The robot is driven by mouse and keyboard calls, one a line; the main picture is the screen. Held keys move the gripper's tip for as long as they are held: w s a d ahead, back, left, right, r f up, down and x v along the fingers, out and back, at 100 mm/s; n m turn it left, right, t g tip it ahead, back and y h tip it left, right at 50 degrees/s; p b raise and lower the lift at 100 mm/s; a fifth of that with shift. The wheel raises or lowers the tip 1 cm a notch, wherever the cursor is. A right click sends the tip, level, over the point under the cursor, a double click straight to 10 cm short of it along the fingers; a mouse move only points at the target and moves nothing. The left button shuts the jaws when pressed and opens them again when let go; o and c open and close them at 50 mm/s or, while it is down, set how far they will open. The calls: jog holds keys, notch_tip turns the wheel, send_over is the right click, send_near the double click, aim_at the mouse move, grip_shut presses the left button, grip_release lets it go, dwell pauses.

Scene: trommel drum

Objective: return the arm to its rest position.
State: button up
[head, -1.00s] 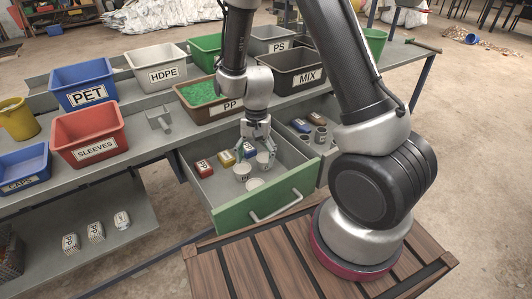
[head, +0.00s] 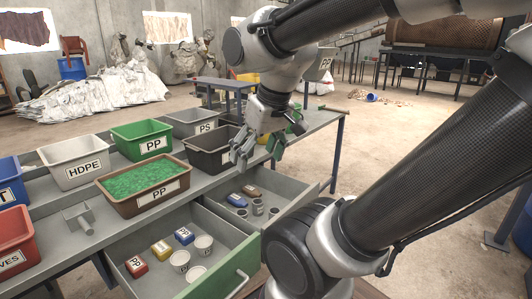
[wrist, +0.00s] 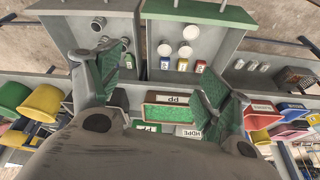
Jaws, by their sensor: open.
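My gripper (head: 258,152) is raised above the sorting bench in the head view, in front of the dark MIX bin (head: 212,158) and partly covering it. Its jaws are apart with nothing between them. In the wrist view my gripper (wrist: 165,78) shows two spread green-padded fingers, with the bench and drawers well below. My arm is lifted and bent, crossing the upper and right parts of the head view.
An open green-fronted drawer (head: 218,270) holds three white cups and red, yellow and blue blocks. A second open drawer (head: 292,190) holds small blocks and grey cups. A brown PP tray (head: 143,207) of green granules stands on the bench. Open floor lies to the right.

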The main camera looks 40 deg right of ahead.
jog(key=shift+s+d+r, duration=0.2)
jog(key=shift+s, duration=0.35)
jog(key=shift+s+d+r, duration=0.2)
jog(key=shift+s, duration=0.3)
dwell(0.6)
